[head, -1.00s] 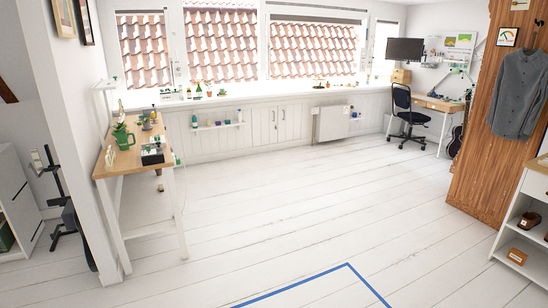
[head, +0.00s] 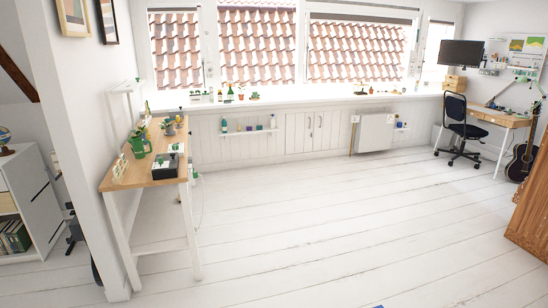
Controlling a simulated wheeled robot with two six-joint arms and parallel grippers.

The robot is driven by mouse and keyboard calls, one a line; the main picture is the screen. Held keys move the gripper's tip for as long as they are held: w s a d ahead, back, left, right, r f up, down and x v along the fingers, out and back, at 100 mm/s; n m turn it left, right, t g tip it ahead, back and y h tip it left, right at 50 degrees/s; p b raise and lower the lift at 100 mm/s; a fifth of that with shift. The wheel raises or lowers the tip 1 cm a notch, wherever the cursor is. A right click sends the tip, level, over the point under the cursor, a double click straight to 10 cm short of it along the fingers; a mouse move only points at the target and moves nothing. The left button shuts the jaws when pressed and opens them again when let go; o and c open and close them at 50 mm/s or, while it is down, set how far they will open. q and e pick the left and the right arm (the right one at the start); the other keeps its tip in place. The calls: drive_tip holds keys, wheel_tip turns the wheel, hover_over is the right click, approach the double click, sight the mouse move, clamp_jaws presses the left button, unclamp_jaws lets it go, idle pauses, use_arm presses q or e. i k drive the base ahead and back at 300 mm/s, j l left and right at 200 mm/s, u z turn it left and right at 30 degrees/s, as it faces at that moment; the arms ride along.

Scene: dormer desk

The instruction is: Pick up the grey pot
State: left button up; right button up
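A small grey pot (head: 170,130) with a green plant stands on the wooden-topped bench (head: 146,179) at the left of the head view. It is small in the picture, so its details are hard to tell. It stands behind a black tray and to the right of a green watering can. Neither of my grippers is in view.
On the bench are the green watering can (head: 139,143) and the black tray (head: 166,166). A white wall end (head: 95,160) stands left of it. A desk chair (head: 459,130) and guitar (head: 522,155) are at right.

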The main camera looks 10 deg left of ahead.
sight(169, 128)
drive_tip(key=i+j+u, duration=0.2)
drive_tip(key=i, duration=0.7)
drive_tip(key=i+u, duration=0.15)
drive_tip(key=i, duration=0.7)
drive_tip(key=i+l+z, duration=0.15)
drive_tip(key=i, duration=0.9)
drive_tip(key=i+l+z, duration=0.15)
drive_tip(key=i, duration=0.95)
